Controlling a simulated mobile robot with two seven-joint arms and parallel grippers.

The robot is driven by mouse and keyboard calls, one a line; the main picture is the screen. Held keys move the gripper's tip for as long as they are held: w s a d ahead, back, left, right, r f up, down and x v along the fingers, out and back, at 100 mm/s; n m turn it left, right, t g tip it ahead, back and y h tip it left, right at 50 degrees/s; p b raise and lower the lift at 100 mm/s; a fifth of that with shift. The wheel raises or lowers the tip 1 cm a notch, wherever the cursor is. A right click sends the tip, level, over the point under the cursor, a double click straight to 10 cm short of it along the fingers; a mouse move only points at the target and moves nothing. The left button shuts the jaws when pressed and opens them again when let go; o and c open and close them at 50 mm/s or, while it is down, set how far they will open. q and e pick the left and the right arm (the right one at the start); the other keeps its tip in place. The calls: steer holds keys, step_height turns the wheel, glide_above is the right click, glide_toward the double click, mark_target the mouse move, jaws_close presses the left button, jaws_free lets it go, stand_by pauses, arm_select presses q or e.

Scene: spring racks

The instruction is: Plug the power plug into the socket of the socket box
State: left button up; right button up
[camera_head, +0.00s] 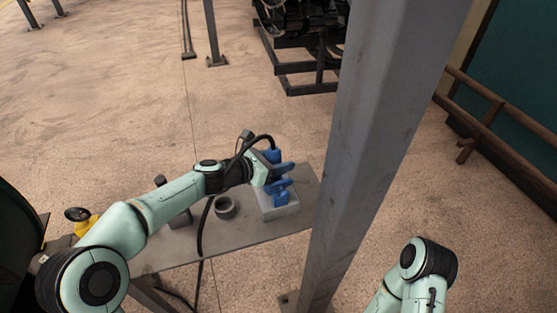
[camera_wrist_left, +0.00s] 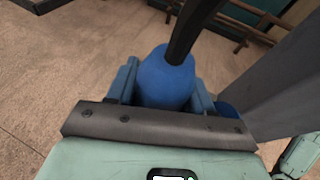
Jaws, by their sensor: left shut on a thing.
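The blue power plug (camera_head: 271,155) has a black cable looping out of its top. In the left wrist view, the plug (camera_wrist_left: 167,80) sits between the two blue fingers of my left gripper (camera_head: 282,175), which is shut on it. The socket box (camera_head: 278,213) is a light grey box with blue socket parts, standing at the right end of the table. The plug and gripper are over the box. The fingers hide the plug's lower end, so I cannot tell whether it touches a socket. My right arm shows at bottom right, but its gripper is out of view.
A thick grey post (camera_head: 375,130) stands close on the right of the table. The black cable (camera_head: 201,232) hangs over the front edge.

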arm_select(q)
steer(key=shift+f+b, duration=0.3)
steer(key=shift+f, duration=0.1)
stand_by(0.3)
steer(key=shift+r, duration=0.1)
steer(key=shift+r+p, duration=0.3)
steer(key=shift+p, duration=0.1)
steer(key=shift+a, duration=0.1)
stand_by(0.5)
stand_by(0.9)
steer(key=shift+f, duration=0.5)
steer(key=shift+r, duration=0.15)
steer(key=shift+r, duration=0.4)
steer(key=shift+r, duration=0.1)
